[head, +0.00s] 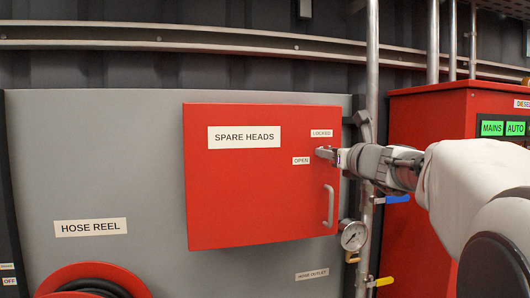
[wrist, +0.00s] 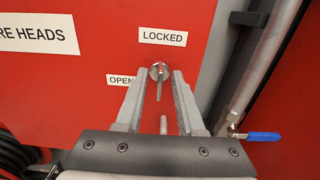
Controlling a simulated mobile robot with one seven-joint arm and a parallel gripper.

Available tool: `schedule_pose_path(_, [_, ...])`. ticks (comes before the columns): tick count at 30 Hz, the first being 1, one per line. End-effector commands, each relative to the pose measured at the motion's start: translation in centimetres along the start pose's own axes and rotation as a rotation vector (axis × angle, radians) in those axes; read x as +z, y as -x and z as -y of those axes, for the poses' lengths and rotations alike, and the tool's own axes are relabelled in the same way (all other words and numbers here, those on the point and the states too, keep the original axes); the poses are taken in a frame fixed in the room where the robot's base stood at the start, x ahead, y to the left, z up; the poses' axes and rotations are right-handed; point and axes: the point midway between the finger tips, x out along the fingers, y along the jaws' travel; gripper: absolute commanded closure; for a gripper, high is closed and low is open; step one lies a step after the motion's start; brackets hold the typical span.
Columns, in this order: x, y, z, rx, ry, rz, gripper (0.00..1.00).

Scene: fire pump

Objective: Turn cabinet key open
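The red cabinet (head: 235,185) labelled SPARE HEADS has a shut door; its red face also fills much of the wrist view (wrist: 100,70). The small metal key (wrist: 159,75) sits in a round lock, below the LOCKED label (wrist: 162,37) and right of the OPEN label (wrist: 120,79). Its grip looks roughly upright, in line with LOCKED. My gripper (wrist: 159,78) is open, one finger on each side of the key, with visible gaps. In the head view my gripper (head: 328,153) reaches the door's right edge from the right and hides the key.
A door handle (head: 329,206) is below the lock. A pressure gauge (head: 353,235), vertical pipe (head: 372,60) and blue lever (head: 397,199) are close to my arm. A red control panel (head: 430,110) stands right. A hose reel (head: 95,280) is lower left.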

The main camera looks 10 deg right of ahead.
Motion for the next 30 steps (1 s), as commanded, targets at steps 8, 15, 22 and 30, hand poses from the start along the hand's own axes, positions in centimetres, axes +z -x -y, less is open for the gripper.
schedule_pose_path(8, [0.0, 0.0, 0.0, 0.0, 0.0, 0.0, 0.8])
schedule_pose_path(15, [0.0, 0.0, 0.0, 0.0, 0.0, 0.0, 1.0])
schedule_pose_path(22, [-0.01, 0.0, 0.0, 0.0, 0.001, 0.0, 1.0])
schedule_pose_path(30, [-0.21, 0.0, -0.03, 0.0, 0.063, 0.001, 1.0])
